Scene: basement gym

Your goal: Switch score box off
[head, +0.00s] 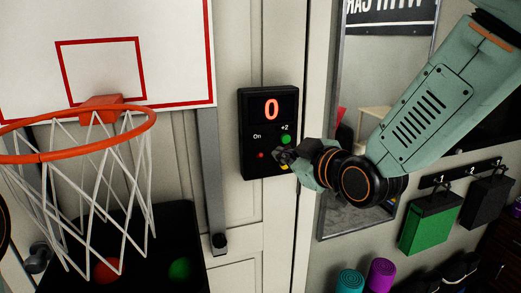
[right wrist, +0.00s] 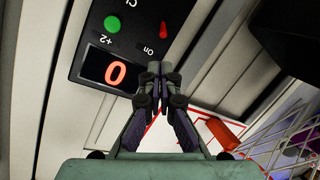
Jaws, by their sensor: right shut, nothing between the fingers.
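The score box (head: 268,110) is a black panel mounted on the pale wall, with a lit red "0" display (head: 271,109). Below it are a small red switch (head: 261,155) under the word "On" and a green button (head: 286,139) under "+2". My right gripper (head: 280,156) is shut and empty in front of the box's lower right, hiding part of it. In the right wrist view the shut fingertips (right wrist: 153,70) overlap the box's edge beside the display, and the red switch (right wrist: 163,31) shows lit beyond them. Contact cannot be told. My left gripper is out of view.
A basketball hoop (head: 80,137) with a white net hangs left of the box. A grey post (head: 210,180) stands between them. A mirror (head: 340,205) is behind my right arm. Green and black bags (head: 430,222) hang at the right.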

